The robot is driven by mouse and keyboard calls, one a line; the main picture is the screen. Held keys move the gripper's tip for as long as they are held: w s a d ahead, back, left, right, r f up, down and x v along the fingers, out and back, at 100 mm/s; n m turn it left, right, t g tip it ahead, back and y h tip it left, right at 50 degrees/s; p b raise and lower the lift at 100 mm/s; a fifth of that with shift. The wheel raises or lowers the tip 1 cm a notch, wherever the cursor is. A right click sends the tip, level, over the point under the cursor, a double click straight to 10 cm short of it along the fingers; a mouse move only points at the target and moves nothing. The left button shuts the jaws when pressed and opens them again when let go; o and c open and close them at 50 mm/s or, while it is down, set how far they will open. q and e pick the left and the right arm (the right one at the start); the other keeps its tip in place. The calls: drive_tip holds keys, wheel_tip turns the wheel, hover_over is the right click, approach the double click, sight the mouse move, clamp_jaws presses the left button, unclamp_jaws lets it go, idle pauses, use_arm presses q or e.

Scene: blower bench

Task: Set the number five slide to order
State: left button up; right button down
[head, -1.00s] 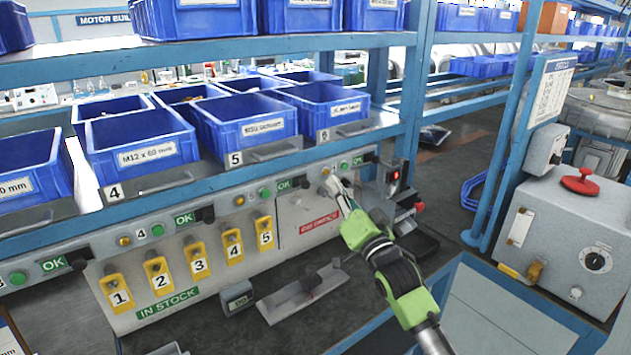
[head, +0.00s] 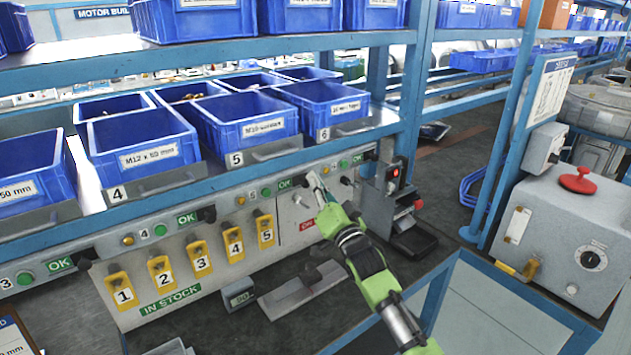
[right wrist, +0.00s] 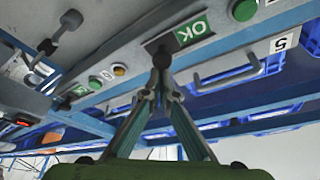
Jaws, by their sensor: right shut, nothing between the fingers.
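The number five slide has a black knob (head: 302,181) on the grey rail, just right of its green OK sign (head: 284,184), below the bin shelf label 5 (head: 235,159). The OK sign is uncovered. My right gripper (head: 313,177) is shut and empty, its fingertips close by the knob at its right. In the right wrist view the closed fingertips (right wrist: 160,68) meet just below the black knob (right wrist: 158,47); I cannot tell whether they touch it. The OK sign (right wrist: 194,31) shows beside the knob. My left gripper is not in view.
Yellow tags 1 to 5 hang on the IN STOCK board (head: 170,300) below the rail. A red-labelled panel (head: 307,224) lies partly behind my right arm. Blue bins (head: 245,125) fill the shelf above.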

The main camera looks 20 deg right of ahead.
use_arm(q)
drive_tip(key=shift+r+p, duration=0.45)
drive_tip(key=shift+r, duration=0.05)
use_arm(e)
drive_tip(key=a, duration=0.1)
drive_tip(key=s+a, duration=0.1)
drive_tip(key=a, duration=0.2)
drive_tip(key=shift+s+a, duration=0.3)
drive_tip(key=shift+s, duration=0.1)
